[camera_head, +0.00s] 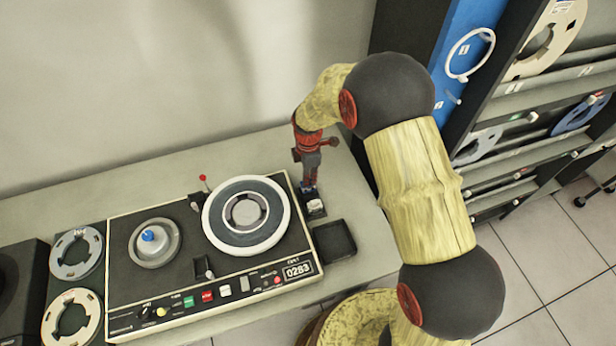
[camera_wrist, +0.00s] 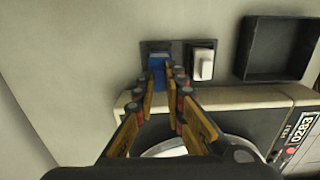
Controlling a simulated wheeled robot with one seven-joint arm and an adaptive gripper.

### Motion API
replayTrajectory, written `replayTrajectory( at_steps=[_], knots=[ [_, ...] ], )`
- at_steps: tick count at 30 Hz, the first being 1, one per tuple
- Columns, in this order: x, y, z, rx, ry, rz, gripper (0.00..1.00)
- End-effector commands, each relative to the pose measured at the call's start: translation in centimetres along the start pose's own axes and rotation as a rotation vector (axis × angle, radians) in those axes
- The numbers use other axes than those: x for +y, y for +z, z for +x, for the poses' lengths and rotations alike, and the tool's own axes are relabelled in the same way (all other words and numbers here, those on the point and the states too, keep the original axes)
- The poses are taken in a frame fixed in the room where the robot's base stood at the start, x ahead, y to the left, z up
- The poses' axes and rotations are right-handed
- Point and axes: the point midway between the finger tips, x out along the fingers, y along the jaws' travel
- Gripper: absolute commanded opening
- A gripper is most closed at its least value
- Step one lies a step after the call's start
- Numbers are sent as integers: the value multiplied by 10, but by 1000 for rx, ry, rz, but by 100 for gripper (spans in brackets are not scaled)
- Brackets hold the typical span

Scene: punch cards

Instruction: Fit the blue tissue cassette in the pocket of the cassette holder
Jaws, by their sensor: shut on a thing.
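The blue tissue cassette (camera_wrist: 158,62) is between the fingertips of my gripper (camera_wrist: 166,76) in the wrist view. A bit of blue also shows below my gripper (camera_head: 309,182) in the head view. The cassette holder (camera_wrist: 179,47) is a small dark block; it also shows in the head view (camera_head: 317,214). The blue cassette lines up with the left part of the holder in the wrist view. My fingers hide its near part, and I cannot tell how deep it sits in the pocket. A white cassette (camera_wrist: 203,64) is in the right part of the holder.
A black open tray (camera_head: 334,241) lies beside the holder. A tape machine (camera_head: 200,260) with a large reel stands close on the left. A tall rack (camera_head: 490,100) stands at the right. Bare table lies behind the machine.

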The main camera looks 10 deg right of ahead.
Motion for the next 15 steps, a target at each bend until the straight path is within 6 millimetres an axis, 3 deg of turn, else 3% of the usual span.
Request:
replayTrajectory(
  at_steps=[15],
  knots=[
    [0,0,12,0,0,0,0]
  ],
)
